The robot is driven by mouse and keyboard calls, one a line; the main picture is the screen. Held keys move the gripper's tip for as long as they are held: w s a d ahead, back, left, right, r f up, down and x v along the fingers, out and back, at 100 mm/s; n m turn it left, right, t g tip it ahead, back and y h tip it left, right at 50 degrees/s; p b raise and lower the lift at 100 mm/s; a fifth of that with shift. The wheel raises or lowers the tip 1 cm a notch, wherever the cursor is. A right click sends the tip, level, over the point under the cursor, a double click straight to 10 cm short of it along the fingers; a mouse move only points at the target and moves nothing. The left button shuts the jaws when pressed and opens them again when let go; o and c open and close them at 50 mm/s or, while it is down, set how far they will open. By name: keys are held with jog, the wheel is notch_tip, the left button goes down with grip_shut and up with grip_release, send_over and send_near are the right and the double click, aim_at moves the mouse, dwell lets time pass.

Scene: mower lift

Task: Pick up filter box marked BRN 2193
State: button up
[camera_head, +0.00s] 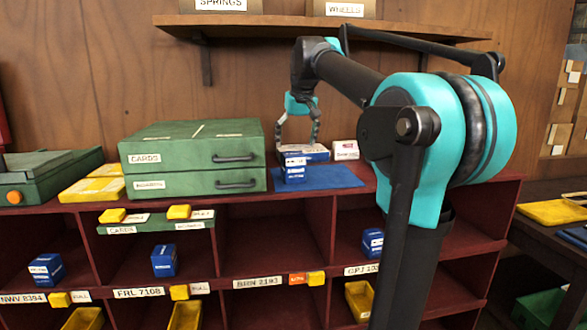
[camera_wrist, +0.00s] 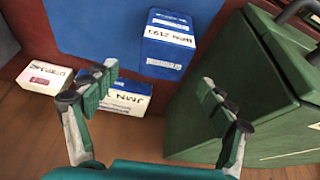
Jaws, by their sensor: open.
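The filter box marked BRN 2193 (camera_wrist: 167,45) is blue with a white label. It sits on the blue mat (camera_head: 335,176) on top of the red shelf unit, right of the green drawer cabinet. In the head view it is the small front box (camera_head: 293,172). My gripper (camera_head: 297,141) is open and empty, above and behind it. In the wrist view my fingers (camera_wrist: 157,78) are spread, with the box beyond the tips and no contact visible. A blue and white box marked JMN (camera_wrist: 125,98) lies behind it, partly hidden by a finger.
A green drawer cabinet (camera_head: 193,160) stands close on the left. A small white and red box (camera_wrist: 45,77) is on the other side. A wall shelf (camera_head: 270,22) hangs above. A BRN 2193 slot label (camera_head: 257,282) is on the shelf unit, below an empty-looking compartment.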

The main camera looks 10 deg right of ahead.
aim_at(294, 153)
jog(key=x, duration=0.4)
jog(key=shift+w+f, duration=0.15)
jog(key=shift+f, duration=0.2)
jog(key=shift+s+a+x, duration=0.1)
jog(key=shift+s+x, duration=0.05)
jog(key=shift+x, duration=1.2)
jog(key=shift+s+a+x, duration=0.15)
jog(key=shift+x, duration=1.25)
jog(key=shift+f, duration=0.1)
jog(key=c, duration=1.5)
